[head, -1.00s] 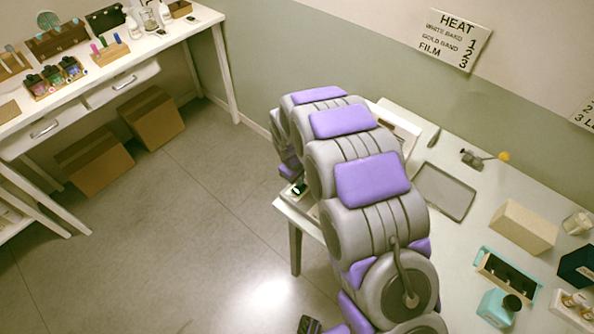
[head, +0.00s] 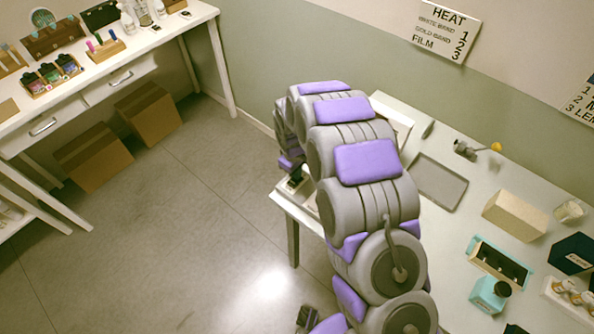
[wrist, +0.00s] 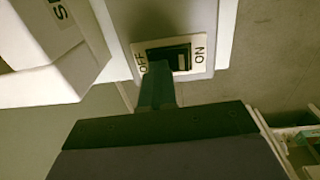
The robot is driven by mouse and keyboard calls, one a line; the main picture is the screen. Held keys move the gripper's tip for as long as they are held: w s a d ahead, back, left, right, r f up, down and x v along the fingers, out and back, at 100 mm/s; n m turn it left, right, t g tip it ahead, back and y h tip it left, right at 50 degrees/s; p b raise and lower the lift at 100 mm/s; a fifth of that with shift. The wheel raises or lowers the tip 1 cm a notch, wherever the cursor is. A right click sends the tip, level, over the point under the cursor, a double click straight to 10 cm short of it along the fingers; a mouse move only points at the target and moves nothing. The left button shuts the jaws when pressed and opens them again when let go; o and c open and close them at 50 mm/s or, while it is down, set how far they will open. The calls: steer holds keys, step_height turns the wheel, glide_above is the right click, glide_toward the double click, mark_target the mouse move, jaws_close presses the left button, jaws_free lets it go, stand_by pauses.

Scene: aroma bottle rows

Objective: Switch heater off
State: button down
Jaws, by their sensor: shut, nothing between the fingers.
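In the wrist view, a black rocker switch (wrist: 183,58) sits in a white plate on a pale box (wrist: 175,20). The plate reads OFF on the left and ON on the right. My gripper (wrist: 157,72) is shut and empty. Its narrow tip overlaps the lower left part of the switch, beside the OFF lettering, and hides that part. I cannot tell whether it touches the rocker or which way the rocker is tilted. In the head view my arm curves down over the far left end of the right-hand table, largely covering the box there.
A white sign (head: 446,30) headed HEAT hangs on the wall. The right-hand table (head: 420,225) carries a grey tray (head: 438,182), a beige block (head: 515,215) and a teal bottle (head: 489,293). A white desk with bottles stands at left; the floor between is clear.

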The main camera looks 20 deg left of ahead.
mark_target(290, 181)
steer(key=shift+s+f, duration=0.25)
steer(key=shift+s, duration=0.1)
steer(key=shift+s+a, duration=0.1)
steer(key=shift+s, duration=0.25)
steer(key=shift+s+a, duration=0.25)
steer(key=shift+s, duration=0.1)
steer(key=shift+r, duration=0.1)
steer(key=shift+w+a+r+p, duration=0.15)
steer(key=shift+r+p, duration=0.15)
steer(key=shift+r, duration=0.15)
step_height(290, 181, up, 13)
steer(key=p, duration=0.2)
steer(key=shift+s+a, duration=0.25)
steer(key=shift+s, duration=0.05)
